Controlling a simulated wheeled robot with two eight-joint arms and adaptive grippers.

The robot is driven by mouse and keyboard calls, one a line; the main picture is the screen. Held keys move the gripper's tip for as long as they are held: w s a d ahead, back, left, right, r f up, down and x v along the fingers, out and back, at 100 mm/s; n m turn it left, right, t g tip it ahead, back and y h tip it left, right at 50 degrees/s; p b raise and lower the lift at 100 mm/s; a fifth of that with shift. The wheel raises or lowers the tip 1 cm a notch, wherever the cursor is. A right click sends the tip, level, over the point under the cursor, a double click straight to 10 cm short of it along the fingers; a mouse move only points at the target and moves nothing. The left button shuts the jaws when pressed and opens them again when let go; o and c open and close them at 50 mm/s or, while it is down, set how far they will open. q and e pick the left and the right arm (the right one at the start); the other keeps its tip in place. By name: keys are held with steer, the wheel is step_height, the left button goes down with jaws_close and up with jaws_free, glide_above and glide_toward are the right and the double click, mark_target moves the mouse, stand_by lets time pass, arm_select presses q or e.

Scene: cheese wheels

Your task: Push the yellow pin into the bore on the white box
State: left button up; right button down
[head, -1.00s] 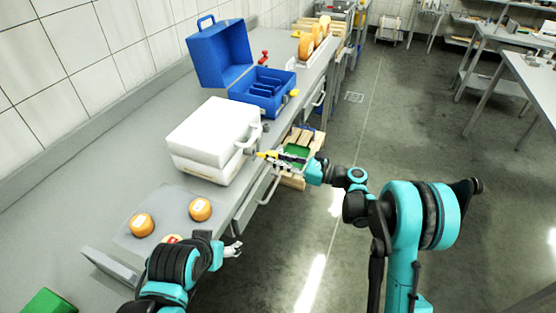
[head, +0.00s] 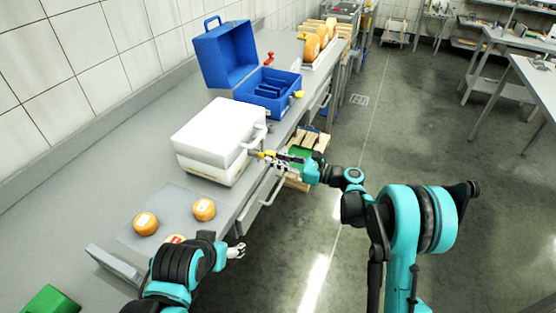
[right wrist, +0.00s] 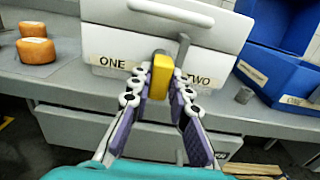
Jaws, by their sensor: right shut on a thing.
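The white box (head: 215,128) stands on the grey counter in the head view. Its front face (right wrist: 105,45), with labels ONE and TWO, fills the upper middle of the right wrist view. My right gripper (head: 271,156) is shut on the yellow pin (right wrist: 161,75), which sticks out ahead of the fingertips toward that face, between the labels. The pin (head: 262,154) is small in the head view, near the box's right side. I see no bore; whether the pin touches the box is unclear. My left gripper (head: 237,250) hangs by the counter's front edge, away from the box, its opening unclear.
A blue open case (head: 265,92) stands behind the white box. Orange cheese wheels (head: 204,209) lie on a grey board (head: 180,205) in front. A drawer handle (head: 268,190) juts below the counter edge.

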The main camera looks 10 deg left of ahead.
steer(key=shift+x, duration=0.85)
steer(key=c, duration=1.3)
jaws_free()
steer(key=shift+c, duration=0.2)
steer(key=v, duration=1.2)
